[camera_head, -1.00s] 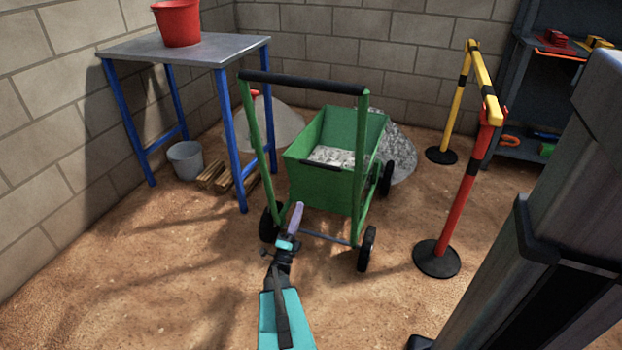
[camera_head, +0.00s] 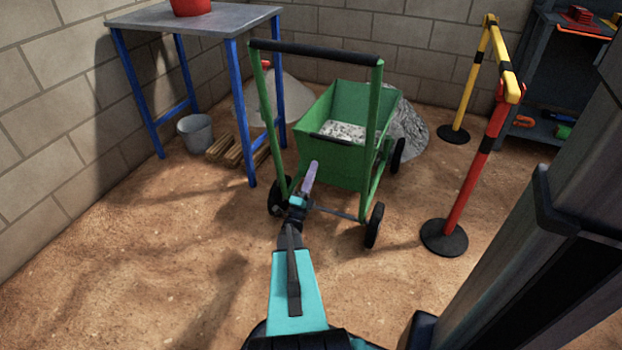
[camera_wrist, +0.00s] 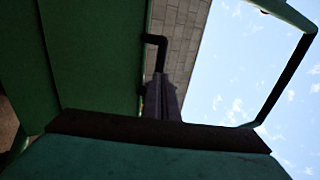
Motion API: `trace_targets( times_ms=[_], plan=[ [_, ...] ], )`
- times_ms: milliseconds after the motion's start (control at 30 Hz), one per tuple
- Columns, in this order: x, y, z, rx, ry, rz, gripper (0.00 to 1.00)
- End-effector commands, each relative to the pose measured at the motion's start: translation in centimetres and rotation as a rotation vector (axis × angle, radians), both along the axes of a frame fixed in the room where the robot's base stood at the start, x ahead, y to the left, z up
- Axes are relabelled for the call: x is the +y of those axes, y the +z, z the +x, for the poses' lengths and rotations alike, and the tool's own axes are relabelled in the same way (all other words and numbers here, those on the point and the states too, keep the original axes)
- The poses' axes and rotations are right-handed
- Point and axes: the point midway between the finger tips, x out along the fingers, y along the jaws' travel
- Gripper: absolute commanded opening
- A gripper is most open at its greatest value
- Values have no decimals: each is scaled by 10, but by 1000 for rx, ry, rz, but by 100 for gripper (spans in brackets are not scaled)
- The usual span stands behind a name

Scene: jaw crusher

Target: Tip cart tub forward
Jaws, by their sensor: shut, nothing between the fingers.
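The green cart tub (camera_head: 335,167) stands level on its wheeled frame and holds grey rubble (camera_head: 344,131). A dark handle (camera_head: 331,139) sits at the top of its near wall and shows in the wrist view (camera_wrist: 157,40). My gripper (camera_head: 313,165) is shut and empty, pointing up in front of the near wall, just below and left of the handle. In the wrist view its fingers (camera_wrist: 161,90) are close under the handle's bar, beside the green wall. I cannot tell whether they touch it. The cart's black push bar (camera_head: 316,54) is above.
A blue-legged table (camera_head: 215,20) stands left, with a grey bucket (camera_head: 196,133) and wood pieces (camera_head: 226,148) nearby. A red barrier post (camera_head: 468,185) stands right of the cart. Gravel (camera_head: 408,135) lies behind the cart. The floor at left front is clear.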

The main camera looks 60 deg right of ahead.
Motion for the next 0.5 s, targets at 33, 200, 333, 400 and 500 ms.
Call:
trace_targets(
  times_ms=[33,200,333,400,500],
  plan=[
    [-6,3,0,-1,-1,-2,0],
    [-23,15,1,-2,-1,-2,0],
    [-36,23,1,-2,-1,-2,0],
    [-43,27,2,-2,-1,-2,0],
    [-52,33,2,-1,0,-2,0]
  ],
)
